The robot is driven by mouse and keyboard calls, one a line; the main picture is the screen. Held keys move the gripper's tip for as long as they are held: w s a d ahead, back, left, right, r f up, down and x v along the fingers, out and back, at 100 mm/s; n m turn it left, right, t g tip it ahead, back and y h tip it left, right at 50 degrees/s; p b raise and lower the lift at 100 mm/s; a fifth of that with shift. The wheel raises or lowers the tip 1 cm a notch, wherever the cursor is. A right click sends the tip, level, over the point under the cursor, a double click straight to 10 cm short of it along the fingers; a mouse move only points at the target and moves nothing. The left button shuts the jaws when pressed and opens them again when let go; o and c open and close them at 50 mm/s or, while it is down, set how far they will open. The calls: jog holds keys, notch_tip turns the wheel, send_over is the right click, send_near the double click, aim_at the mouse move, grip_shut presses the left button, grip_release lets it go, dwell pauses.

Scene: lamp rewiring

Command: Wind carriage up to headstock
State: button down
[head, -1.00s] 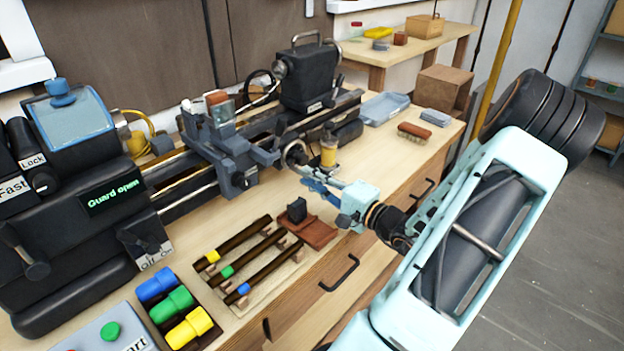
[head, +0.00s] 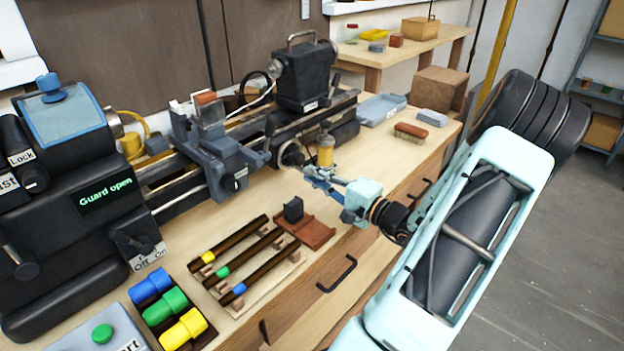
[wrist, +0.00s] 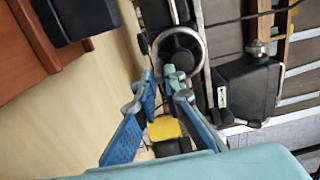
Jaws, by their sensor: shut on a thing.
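The blue-grey carriage (head: 222,160) sits on the lathe bed between the headstock and the tailstock. The black headstock (head: 70,180) is at the left, and its screen reads "Guard open". A stretch of bare rails lies between the two. A round handwheel (head: 291,153) with a pale rim faces the bench front, right of the carriage; it also shows in the wrist view (wrist: 181,50). My gripper (head: 308,172) is at its front lower side. In the wrist view my fingers (wrist: 163,78) are closed at the wheel's rim, on what seems its handle, mostly hidden.
The tailstock (head: 306,78) stands farther right on the bed. A yellow-bodied container (head: 325,150) stands close beside my gripper. A rack of dark rods (head: 240,262), a red-brown stand (head: 308,230) and a brush (head: 411,133) are on the bench. The bench is clear below the bed.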

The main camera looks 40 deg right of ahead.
jog(key=shift+d+r, duration=0.1)
jog(key=shift+d, duration=0.85)
notch_tip(320, 180, up, 6)
jog(key=p, duration=0.1)
jog(key=shift+w+a, duration=0.2)
jog(key=shift+a, duration=0.05)
jog(key=c, duration=2.7)
grip_release()
jog(key=shift+s+a+r, duration=0.1)
jog(key=shift+a+r, duration=0.2)
jog(key=shift+r, duration=0.1)
jog(key=shift+c, duration=0.2)
jog(key=shift+s+a+f+b, duration=0.1)
jog(key=shift+s+a+b, duration=0.1)
jog(key=shift+a+b, duration=0.4)
grip_shut()
jog(key=a+b, duration=0.1)
jog(key=a+f+b, duration=0.1)
jog(key=a, duration=0.1)
jog(key=shift+w, duration=0.15)
jog(key=o, duration=0.6)
grip_release()
jog(key=shift+a, duration=0.1)
jog(key=shift+f, duration=0.1)
